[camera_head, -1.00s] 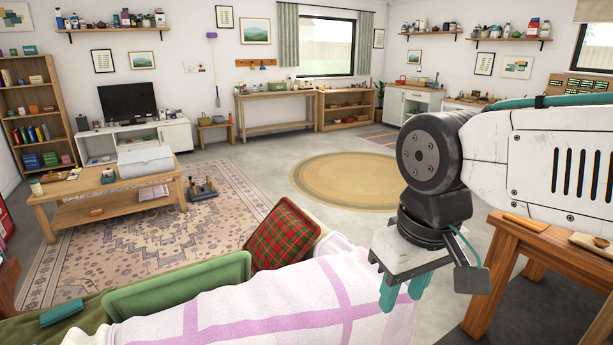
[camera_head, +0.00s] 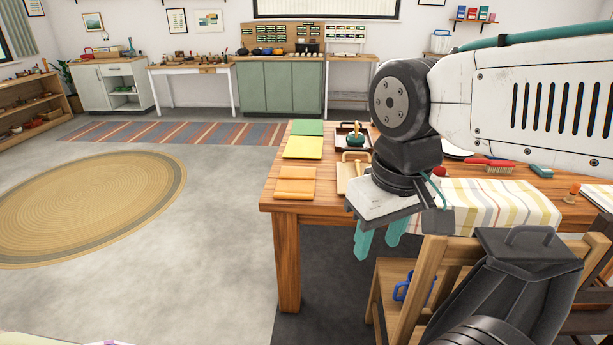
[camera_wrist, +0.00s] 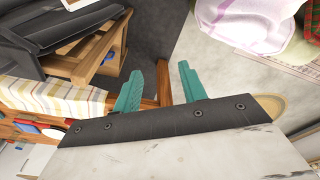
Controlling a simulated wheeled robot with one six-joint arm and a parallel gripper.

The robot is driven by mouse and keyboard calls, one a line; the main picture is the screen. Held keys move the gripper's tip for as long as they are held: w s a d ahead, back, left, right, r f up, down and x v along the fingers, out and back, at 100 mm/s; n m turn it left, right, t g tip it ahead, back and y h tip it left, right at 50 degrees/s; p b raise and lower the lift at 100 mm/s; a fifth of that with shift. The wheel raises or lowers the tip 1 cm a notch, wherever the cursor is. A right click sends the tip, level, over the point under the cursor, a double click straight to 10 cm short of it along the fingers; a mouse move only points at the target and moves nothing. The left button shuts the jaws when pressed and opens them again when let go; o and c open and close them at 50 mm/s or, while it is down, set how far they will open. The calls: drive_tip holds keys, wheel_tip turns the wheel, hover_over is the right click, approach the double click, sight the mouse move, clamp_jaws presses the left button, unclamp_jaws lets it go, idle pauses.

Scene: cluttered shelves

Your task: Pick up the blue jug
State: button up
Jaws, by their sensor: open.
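A small blue object with a handle, which looks like the blue jug (camera_head: 402,290), sits on the seat of a wooden chair (camera_head: 378,303) below the table's front edge. The chair's back slats partly hide it. In the wrist view a small bit of blue (camera_wrist: 108,56) shows at the chair, too small to make out. My gripper (camera_head: 378,243) hangs with its teal fingers apart and empty, above and to the left of the blue object, near the table's front edge. In the wrist view the gripper (camera_wrist: 160,72) has nothing between its fingers.
A wooden table (camera_head: 300,212) holds orange, yellow and green flat items, a striped cloth (camera_head: 490,207), and a red brush (camera_head: 490,164). Open grey floor (camera_head: 215,235) and a round rug (camera_head: 80,205) lie to the left. A green cabinet (camera_head: 280,88) stands at the back.

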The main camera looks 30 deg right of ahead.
drive_tip(key=w+d+f+m, duration=0.2)
drive_tip(key=w+d+m, duration=0.1)
drive_tip(key=w, duration=0.6)
drive_tip(key=w+d+f+m, duration=0.6)
drive_tip(key=w+d+f, duration=0.25)
drive_tip(key=w, duration=0.25)
drive_tip(key=m+g, duration=0.1)
drive_tip(key=m, duration=1.1)
hover_over(396, 291)
drive_tip(key=w+d, duration=0.1)
drive_tip(key=f, duration=3.8)
drive_tip(key=shift+d+f, duration=0.2)
drive_tip(key=shift+f, duration=0.15)
drive_tip(key=shift+m, duration=0.3)
wheel_tip(396, 291, down, 8)
drive_tip(key=shift+s+a+f, duration=0.15)
drive_tip(key=shift+f, duration=0.05)
clamp_jaws()
